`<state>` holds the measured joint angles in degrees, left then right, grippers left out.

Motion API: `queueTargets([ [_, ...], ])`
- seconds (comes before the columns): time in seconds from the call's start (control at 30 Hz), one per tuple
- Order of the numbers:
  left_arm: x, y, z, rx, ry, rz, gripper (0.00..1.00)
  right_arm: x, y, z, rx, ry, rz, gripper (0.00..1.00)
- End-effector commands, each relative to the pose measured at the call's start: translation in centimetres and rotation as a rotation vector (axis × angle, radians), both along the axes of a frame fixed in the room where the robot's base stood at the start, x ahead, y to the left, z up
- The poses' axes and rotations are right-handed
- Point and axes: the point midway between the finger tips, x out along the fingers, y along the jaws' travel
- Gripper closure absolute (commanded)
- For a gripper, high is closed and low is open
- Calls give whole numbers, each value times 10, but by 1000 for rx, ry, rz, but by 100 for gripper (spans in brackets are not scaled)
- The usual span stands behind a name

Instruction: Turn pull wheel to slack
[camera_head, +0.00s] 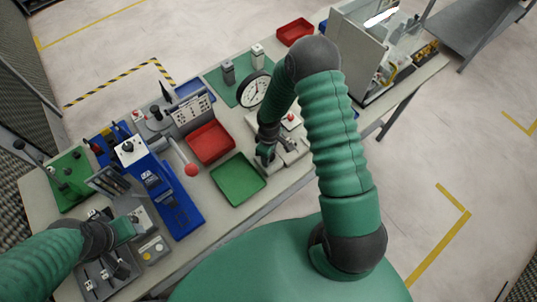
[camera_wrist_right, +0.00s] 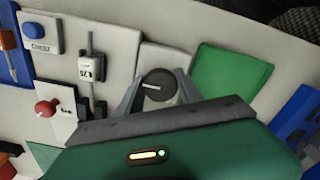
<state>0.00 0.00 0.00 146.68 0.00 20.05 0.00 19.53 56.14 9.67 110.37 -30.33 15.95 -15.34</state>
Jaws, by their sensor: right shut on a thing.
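The pull wheel (camera_wrist_right: 158,86), a dark round knob with a white pointer line, sits on a light grey base in the right wrist view. The line lies nearly level. My right gripper (camera_wrist_right: 157,92) has one finger on each side of the wheel and is shut on it. In the head view my right gripper (camera_head: 265,158) reaches down to the light plate (camera_head: 291,152); the wheel is hidden there. A round white dial gauge (camera_head: 254,91) with a black rim stands behind. My left gripper (camera_head: 130,226) is over the grey fixtures at lower left; its fingers are unclear.
A red tray (camera_head: 210,142) and a green tray (camera_head: 238,180) lie left of my right gripper. A blue fixture (camera_head: 180,210) and a large grey machine (camera_head: 358,55) flank the work area.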

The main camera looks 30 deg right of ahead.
Motion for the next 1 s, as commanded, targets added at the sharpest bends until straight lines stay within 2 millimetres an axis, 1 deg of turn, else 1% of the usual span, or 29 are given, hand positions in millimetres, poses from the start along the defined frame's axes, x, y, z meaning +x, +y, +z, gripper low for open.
queueTargets([
  [0.03,0,0,1,0,0,0,52,2,-2,2,-2,-6,42,98],
  [0.57,0,0,11,0,0,0,52,4,-3,3,-3,-5,544,98],
  [1.0,0,0,23,0,0,0,52,6,-4,4,-5,-7,962,98],
])
